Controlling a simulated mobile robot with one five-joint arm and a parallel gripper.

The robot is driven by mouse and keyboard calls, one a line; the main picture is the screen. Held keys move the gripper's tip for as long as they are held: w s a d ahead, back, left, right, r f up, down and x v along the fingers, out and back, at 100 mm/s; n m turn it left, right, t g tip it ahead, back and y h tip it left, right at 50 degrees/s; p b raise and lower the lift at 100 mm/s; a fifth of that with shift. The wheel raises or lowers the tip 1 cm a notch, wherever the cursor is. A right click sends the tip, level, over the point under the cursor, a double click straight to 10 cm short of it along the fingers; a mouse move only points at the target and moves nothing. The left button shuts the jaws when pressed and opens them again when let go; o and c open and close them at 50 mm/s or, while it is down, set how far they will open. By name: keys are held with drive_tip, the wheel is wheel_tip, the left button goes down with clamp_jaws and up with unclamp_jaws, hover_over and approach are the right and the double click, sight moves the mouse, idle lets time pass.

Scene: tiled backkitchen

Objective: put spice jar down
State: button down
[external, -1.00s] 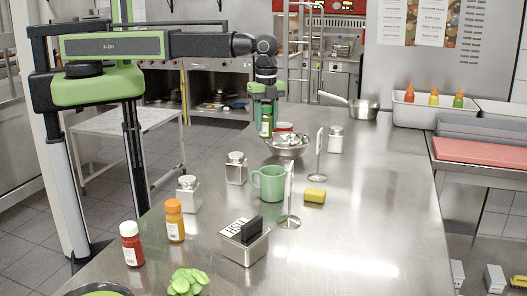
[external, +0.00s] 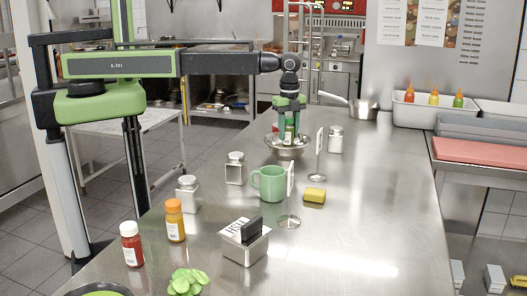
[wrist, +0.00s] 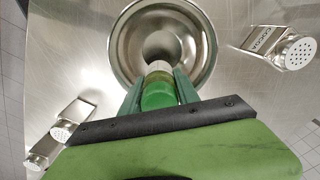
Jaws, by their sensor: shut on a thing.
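My gripper (external: 289,136) is shut on a spice jar (external: 289,128), above or just inside a metal bowl (external: 288,151) toward the far end of the steel counter. In the wrist view, the jar (wrist: 159,95) with its green top and pale label is between my gripper's fingers (wrist: 158,88). The bowl (wrist: 122,52) is under and beyond it. The jar's lower part is largely hidden, and I cannot tell whether it touches the bowl.
A metal shaker (external: 335,139) stands right of the bowl. Square metal jars (external: 236,169) (external: 188,194), a green mug (external: 270,183), a sign stand (external: 289,221) and a yellow sponge (external: 315,195) are nearer.

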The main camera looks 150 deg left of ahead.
sight(288, 143)
drive_tip(key=shift+f+b, duration=2.35)
drive_tip(key=shift+f, duration=0.15)
drive_tip(key=c, duration=1.2)
unclamp_jaws()
drive_tip(key=shift+r, duration=0.1)
drive_tip(key=shift+o, duration=0.2)
drive_tip(key=shift+r, duration=0.1)
wheel_tip(288, 143, up, 13)
drive_tip(key=p, duration=1.3)
drive_tip(key=shift+w+d, duration=0.1)
